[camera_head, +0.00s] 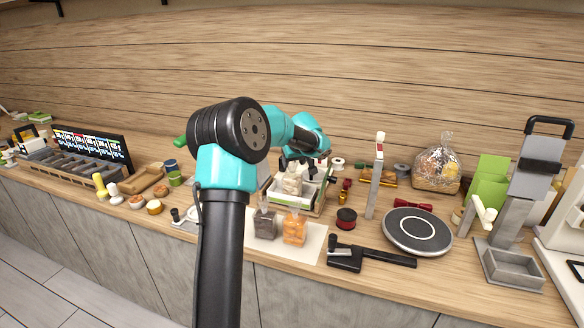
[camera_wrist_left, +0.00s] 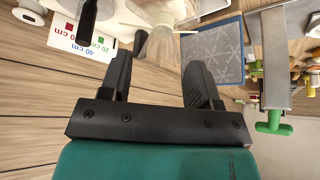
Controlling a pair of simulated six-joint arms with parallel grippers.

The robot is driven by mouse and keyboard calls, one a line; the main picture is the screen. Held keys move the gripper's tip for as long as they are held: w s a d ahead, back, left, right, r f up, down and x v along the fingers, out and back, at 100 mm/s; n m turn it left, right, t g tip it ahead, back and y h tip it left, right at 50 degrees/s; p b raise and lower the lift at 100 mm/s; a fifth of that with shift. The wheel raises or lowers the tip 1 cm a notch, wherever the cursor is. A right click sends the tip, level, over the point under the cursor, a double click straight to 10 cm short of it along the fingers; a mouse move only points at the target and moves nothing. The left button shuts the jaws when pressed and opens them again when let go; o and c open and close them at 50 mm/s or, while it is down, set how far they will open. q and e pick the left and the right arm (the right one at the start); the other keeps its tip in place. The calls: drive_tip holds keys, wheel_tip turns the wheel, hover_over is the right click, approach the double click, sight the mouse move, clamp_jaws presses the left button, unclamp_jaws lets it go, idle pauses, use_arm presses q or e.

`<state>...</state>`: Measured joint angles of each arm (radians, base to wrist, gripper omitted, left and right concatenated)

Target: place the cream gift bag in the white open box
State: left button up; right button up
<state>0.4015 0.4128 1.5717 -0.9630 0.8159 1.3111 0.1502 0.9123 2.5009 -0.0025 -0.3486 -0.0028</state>
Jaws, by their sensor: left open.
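The cream gift bag (camera_head: 291,183) stands upright in the head view and appears to be inside the white open box (camera_head: 310,194), toward its left side. The gripper hides part of the bag's top. My left gripper (camera_head: 297,165) is just above the bag, with its jaws apart. In the left wrist view the two black fingers of my left gripper (camera_wrist_left: 163,85) are spread, and nothing is clearly held between them. I cannot tell from these frames whether a finger touches the bag. My right gripper is not in view.
A grey-filled bag (camera_head: 265,224) and an orange-filled bag (camera_head: 294,229) stand on a white mat (camera_head: 309,246) in front of the box. A dark red ribbon spool (camera_head: 346,219), a round turntable (camera_head: 418,231) and a black tool (camera_head: 370,258) lie to the right.

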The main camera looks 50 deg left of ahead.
use_arm(q)
drive_tip(key=v, duration=0.7)
idle(0.5)
